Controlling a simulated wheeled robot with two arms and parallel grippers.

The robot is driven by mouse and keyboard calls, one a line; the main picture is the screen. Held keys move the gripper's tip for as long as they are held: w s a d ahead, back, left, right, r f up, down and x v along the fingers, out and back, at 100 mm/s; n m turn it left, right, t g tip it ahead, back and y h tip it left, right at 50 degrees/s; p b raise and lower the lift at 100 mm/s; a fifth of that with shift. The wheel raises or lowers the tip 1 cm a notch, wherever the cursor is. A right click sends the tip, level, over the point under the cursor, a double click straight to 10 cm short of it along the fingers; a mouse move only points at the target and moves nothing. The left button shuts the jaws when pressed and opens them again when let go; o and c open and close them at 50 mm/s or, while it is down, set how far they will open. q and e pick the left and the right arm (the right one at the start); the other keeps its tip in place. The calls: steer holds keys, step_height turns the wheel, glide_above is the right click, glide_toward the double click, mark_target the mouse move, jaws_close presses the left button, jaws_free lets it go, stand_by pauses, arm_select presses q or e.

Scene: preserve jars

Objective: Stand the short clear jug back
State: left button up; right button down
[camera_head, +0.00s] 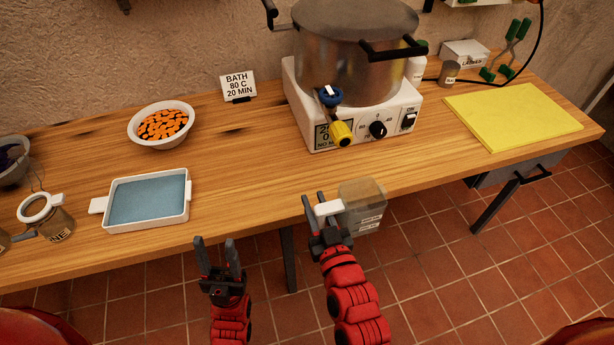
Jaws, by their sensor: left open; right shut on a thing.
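The short clear jug (366,208) is see-through, with pale markings on its side and a white handle (328,208). My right gripper (318,209) is shut on the jug's handle and holds the jug at the front edge of the wooden table, with the floor showing behind its lower part. The jug looks roughly upright; I cannot tell whether anything is in it. My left gripper (217,259) is open and empty, in front of the table edge, left of the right gripper.
A white tray with a blue inside (186,215), a bowl of orange slices (133,136) and a jar (59,228) stand at the left. A large pot (345,65) sits on a white heater (318,146) at the back. A yellow mat (515,115) lies right. The wood between tray and heater is clear.

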steer(key=p+x, duration=0.1)
steer(key=x, duration=0.6)
steer(key=shift+w+r+p, duration=0.1)
steer(key=shift+w+p, duration=0.1)
steer(key=shift+p, duration=0.2)
steer(key=shift+w+a, duration=0.2)
steer(key=shift+w, duration=0.3)
steer(key=p+x, duration=0.1)
steer(key=x, duration=0.2)
steer(key=shift+w, duration=0.25)
steer(key=shift+f+p, duration=0.35)
steer(key=shift+f, duration=0.35)
steer(key=shift+s, duration=0.15)
steer(key=shift+f, duration=0.1)
steer(key=c, duration=0.6)
jaws_free()
steer(key=shift+c, duration=0.2)
